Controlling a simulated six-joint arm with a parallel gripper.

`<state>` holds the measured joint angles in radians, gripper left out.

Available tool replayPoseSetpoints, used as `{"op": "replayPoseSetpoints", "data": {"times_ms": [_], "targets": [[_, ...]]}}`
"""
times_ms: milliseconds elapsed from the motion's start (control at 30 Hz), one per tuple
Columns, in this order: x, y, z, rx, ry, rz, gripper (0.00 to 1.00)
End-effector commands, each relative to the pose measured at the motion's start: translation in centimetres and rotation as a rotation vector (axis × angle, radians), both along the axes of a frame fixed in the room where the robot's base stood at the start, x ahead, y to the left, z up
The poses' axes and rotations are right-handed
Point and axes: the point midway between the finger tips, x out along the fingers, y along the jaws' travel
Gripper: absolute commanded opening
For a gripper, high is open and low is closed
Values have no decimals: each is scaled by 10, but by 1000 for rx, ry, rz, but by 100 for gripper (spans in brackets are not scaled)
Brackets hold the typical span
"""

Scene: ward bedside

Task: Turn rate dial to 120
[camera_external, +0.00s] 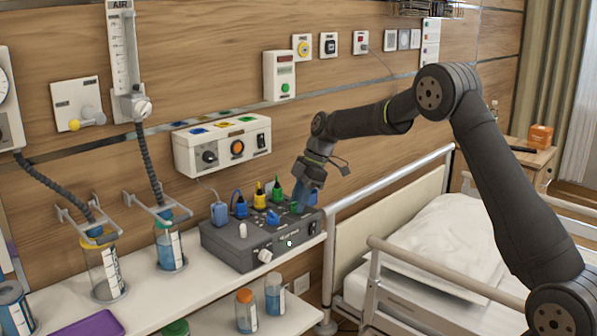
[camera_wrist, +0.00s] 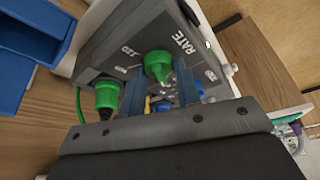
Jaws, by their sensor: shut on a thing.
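The grey control box (camera_external: 235,248) stands on the white shelf in the external view, and its top fills the upper wrist view (camera_wrist: 108,48). The green rate dial (camera_wrist: 158,64) sits on it beside the printed word RATE. A label that looks like 120 is printed on the dial's left in the wrist view, and a smaller unclear label is on its right. My gripper (camera_wrist: 158,80) points down at the box's right part, with its blue fingers on both sides of the dial, shut on it. In the external view, my gripper (camera_external: 302,195) hides most of the dial.
Blue, yellow and green plugs (camera_external: 259,196) stand along the box's back, close to my gripper. A green connector (camera_wrist: 107,97) is just left of the fingers. Jars (camera_external: 170,247) stand to the left on the shelf. The bed rail (camera_external: 385,190) is close on the right.

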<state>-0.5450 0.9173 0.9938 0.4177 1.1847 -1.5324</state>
Motion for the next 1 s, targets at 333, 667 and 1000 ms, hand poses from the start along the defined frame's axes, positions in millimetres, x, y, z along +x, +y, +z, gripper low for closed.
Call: {"op": "replayPoseSetpoints", "data": {"times_ms": [333,667,1000], "targets": [[-2,-1,0,-1,1,-225,7],[-4,-1,1,-1,0,-536,7],[-6,0,0,-1,-1,-858,7]]}}
